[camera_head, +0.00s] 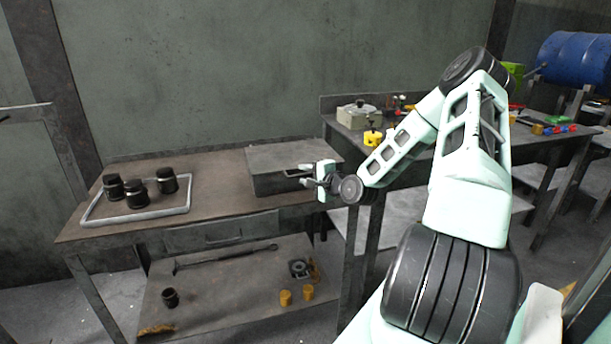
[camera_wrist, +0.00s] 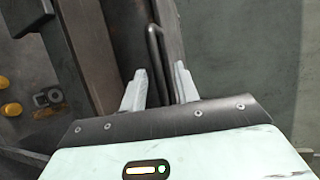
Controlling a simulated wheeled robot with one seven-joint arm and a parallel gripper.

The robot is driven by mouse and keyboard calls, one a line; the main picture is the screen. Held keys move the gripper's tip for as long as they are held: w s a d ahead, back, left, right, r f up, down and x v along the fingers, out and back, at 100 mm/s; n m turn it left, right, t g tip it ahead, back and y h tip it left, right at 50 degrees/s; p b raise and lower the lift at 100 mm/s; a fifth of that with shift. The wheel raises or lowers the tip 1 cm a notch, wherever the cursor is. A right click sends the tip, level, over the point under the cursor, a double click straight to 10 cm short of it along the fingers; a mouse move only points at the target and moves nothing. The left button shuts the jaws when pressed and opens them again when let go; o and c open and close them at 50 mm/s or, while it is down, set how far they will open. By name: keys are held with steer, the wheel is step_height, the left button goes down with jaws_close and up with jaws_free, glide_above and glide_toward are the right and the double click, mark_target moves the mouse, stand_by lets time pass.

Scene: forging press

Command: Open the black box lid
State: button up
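The black box (camera_head: 270,182) stands on the right end of the brown workbench, and its flat grey lid (camera_head: 290,155) looks shut. A thin dark bar handle (camera_wrist: 153,65) shows on the box in the wrist view. My gripper (camera_head: 306,176) is at the right part of the box's front, level with the lid edge. In the wrist view my gripper (camera_wrist: 160,88) is open, with one pale finger on each side of the handle's near end. There are gaps between the fingers and the bar. Contact with the box cannot be told.
A light tray frame (camera_head: 135,216) with several dark cylinders (camera_head: 166,180) lies on the bench's left end. A drawer (camera_head: 220,232) is under the bench top. The lower shelf (camera_head: 230,290) holds a long tool and yellow pieces. A second table with a pale box (camera_head: 358,118) stands behind my arm.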

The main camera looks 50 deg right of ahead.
steer(key=shift+w, duration=0.3)
jaws_close()
